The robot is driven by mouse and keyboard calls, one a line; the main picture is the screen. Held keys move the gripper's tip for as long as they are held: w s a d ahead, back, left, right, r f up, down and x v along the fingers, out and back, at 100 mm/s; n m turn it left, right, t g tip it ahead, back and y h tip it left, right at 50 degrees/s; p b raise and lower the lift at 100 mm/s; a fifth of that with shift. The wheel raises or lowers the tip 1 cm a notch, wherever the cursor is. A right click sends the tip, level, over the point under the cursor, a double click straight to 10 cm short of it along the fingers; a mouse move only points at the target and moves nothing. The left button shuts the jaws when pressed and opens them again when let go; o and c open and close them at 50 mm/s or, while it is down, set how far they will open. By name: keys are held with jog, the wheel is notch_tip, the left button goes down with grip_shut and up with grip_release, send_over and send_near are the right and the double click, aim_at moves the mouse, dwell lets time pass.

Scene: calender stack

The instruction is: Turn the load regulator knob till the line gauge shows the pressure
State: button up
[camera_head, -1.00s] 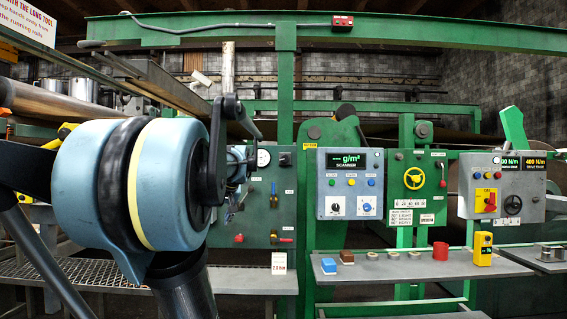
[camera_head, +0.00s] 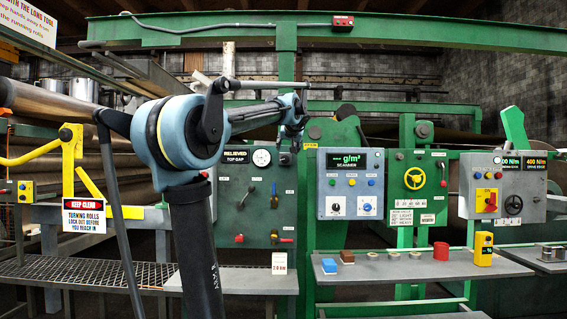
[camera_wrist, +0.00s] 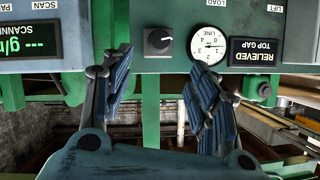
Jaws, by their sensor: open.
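The load regulator knob (camera_wrist: 158,41) is a dark round knob with a pale pointer mark on a grey square plate, in the upside-down wrist view. The line gauge (camera_wrist: 208,46) beside it is a white dial with numbers up to 4; its needle is too small to read. The gauge also shows in the head view (camera_head: 262,158) on the green panel. My gripper (camera_wrist: 160,68) is open and empty, its two fingers on either side of the knob's line, apart from it. In the head view my gripper (camera_head: 296,138) is in front of the panel's upper right; the knob is not clear there.
A RELIEVED TOP GAP display (camera_wrist: 255,53) adjoins the gauge. The scanner panel (camera_head: 350,184) stands to the right. Levers (camera_head: 274,195) hang below the gauge. A shelf (camera_head: 430,267) holds several small items. A yellow guard (camera_head: 72,155) stands at left.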

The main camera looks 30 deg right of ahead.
aim_at(285, 158)
jog(key=x, duration=1.5)
jog(key=shift+w+f, duration=0.1)
jog(key=shift+w, duration=0.05)
jog(key=c, duration=1.1)
